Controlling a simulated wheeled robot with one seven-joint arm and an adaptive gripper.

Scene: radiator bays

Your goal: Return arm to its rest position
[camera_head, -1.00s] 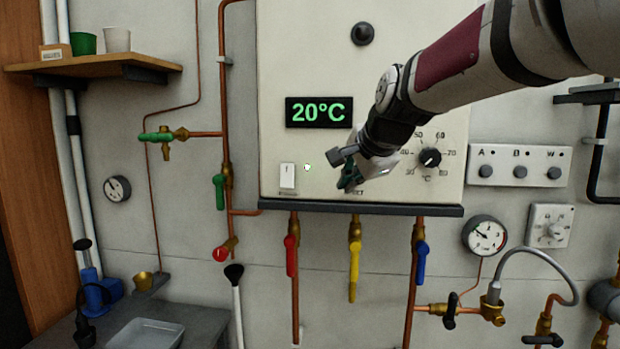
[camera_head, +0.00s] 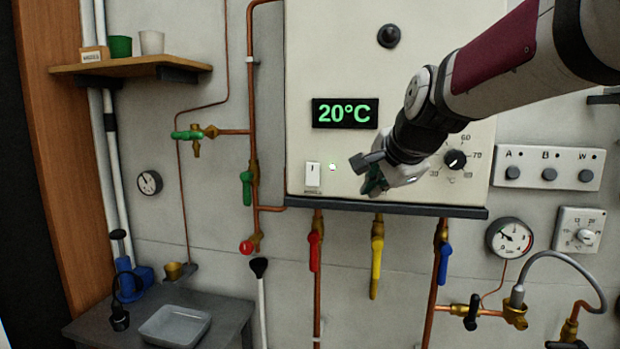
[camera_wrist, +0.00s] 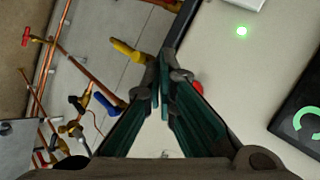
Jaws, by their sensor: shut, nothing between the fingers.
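My gripper (camera_head: 374,183) is in front of the lower part of the white boiler panel (camera_head: 300,90), just above its dark lower edge. In the wrist view my gripper (camera_wrist: 162,88) has its two green-lined fingers together at the tips, with nothing held between them. My arm reaches in from the upper right and covers part of the panel, including some of the temperature dial (camera_head: 456,160). The display (camera_head: 345,113) reads 20°C. A white switch (camera_head: 313,174) and a lit green lamp (camera_head: 332,167) are to the left of my gripper. A red round part (camera_wrist: 198,87) shows partly behind the fingers in the wrist view.
Below the panel hang red (camera_head: 314,252), yellow (camera_head: 376,268) and blue (camera_head: 443,264) valve handles on pipes. A wooden shelf (camera_head: 130,67) is at upper left. A grey tray (camera_head: 174,326) lies on a bench at lower left. A gauge (camera_head: 510,238) is at right.

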